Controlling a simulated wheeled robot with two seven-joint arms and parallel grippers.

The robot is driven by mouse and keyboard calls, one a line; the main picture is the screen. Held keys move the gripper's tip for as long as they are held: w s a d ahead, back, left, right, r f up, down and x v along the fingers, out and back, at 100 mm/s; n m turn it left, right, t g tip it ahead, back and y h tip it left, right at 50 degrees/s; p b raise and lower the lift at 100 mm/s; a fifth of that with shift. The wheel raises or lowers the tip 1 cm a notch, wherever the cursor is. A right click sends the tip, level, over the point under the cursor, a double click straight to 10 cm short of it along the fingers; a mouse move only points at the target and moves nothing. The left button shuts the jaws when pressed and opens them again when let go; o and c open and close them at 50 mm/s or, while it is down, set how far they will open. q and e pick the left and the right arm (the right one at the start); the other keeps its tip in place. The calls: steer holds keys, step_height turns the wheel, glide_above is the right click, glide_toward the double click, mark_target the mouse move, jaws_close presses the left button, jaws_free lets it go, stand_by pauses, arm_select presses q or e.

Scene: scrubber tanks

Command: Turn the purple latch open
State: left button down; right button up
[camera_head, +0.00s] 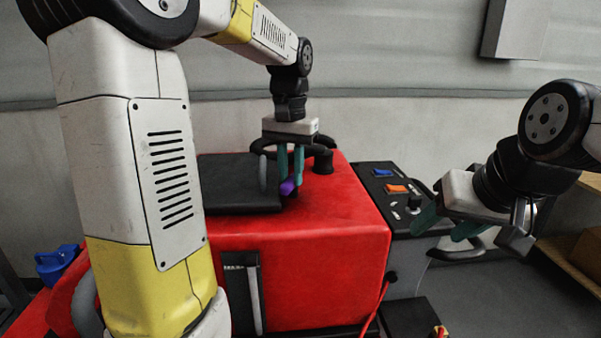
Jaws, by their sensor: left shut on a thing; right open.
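The purple latch (287,188) sits on top of the red scrubber tank (310,245), at the right edge of the black lid (235,182). My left gripper (290,180) points down over it, with its teal fingers shut on the latch. The fingers hide part of the latch, so I cannot tell its exact angle. My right gripper (445,227) is open and empty, off to the right in front of the control panel.
A black control panel (385,180) with blue and orange switches stands right of the tank. A blue object (58,265) lies at the far left. A wooden shelf (570,262) with a box is at the right edge.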

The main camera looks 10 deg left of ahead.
arm_select(q)
steer(key=n, duration=0.5)
steer(key=shift+d+r, duration=0.1)
steer(key=shift+d, duration=0.15)
stand_by(0.3)
steer(key=c, duration=1.3)
jaws_free()
steer(key=shift+o, duration=0.2)
step_height(320, 180, up, 8)
steer(key=shift+f, duration=0.15)
